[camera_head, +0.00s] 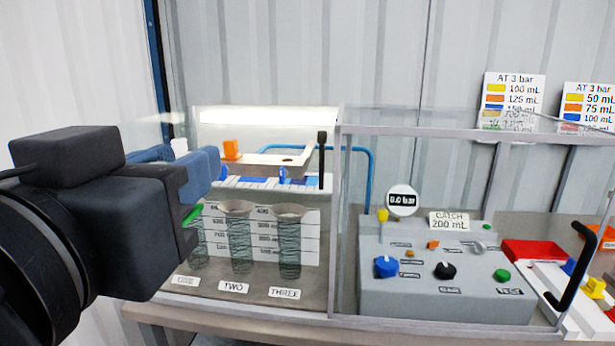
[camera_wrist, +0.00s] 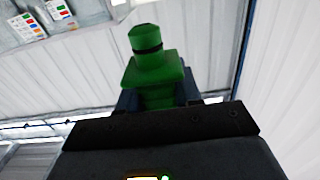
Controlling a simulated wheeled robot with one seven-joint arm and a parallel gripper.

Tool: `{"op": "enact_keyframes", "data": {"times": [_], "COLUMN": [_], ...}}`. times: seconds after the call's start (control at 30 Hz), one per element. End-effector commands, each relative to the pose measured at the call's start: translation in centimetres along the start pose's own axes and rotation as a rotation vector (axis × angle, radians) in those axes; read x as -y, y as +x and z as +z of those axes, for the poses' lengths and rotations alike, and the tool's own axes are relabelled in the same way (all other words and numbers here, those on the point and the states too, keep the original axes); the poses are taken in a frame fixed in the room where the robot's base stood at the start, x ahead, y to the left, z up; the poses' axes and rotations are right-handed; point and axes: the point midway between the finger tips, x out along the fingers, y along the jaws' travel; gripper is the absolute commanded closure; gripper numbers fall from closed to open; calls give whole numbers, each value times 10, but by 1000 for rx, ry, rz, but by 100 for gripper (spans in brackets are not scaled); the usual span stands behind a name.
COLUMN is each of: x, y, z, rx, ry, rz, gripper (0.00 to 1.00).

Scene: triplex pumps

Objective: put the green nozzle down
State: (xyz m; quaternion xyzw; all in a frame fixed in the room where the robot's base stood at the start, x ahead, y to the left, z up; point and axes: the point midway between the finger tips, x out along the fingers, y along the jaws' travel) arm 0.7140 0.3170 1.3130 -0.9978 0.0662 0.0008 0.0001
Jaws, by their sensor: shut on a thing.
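The green nozzle (camera_wrist: 157,72) is in my gripper (camera_wrist: 158,98) in the wrist view, with a square flange and a narrower dark-ringed end pointing away from the gripper. The fingers are shut on it from both sides. In the head view my gripper (camera_head: 184,165) is at the left, in front of the clear case's left part. Its near finger hides most of what it holds there. A small green patch (camera_head: 192,214) shows under the finger, near cup ONE; I cannot tell whether it is part of the nozzle.
Cups TWO (camera_head: 237,240) and THREE (camera_head: 289,245) stand in the case under a beam (camera_head: 262,163) carrying an orange nozzle (camera_head: 231,149). The grey control box (camera_head: 445,275) fills the right part. A pale tray (camera_head: 555,290) with coloured parts lies at far right.

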Motion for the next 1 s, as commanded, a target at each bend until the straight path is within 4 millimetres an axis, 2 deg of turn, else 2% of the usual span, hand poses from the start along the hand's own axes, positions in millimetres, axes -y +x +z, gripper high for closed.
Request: {"op": "enact_keyframes", "data": {"times": [0.27,0.47,0.57,0.7,0.83,1.0], "x": [-3,-16,-30,-61,-95,-148], "y": [48,97,127,163,184,196], "z": [34,80,119,180,237,310], "rx": [3,6,9,12,13,14], "ry": [-4,-7,-6,-5,-3,1], "rz": [-19,-53,-82,-127,-165,-198], "gripper": [97,97,97,97,97,97]}}
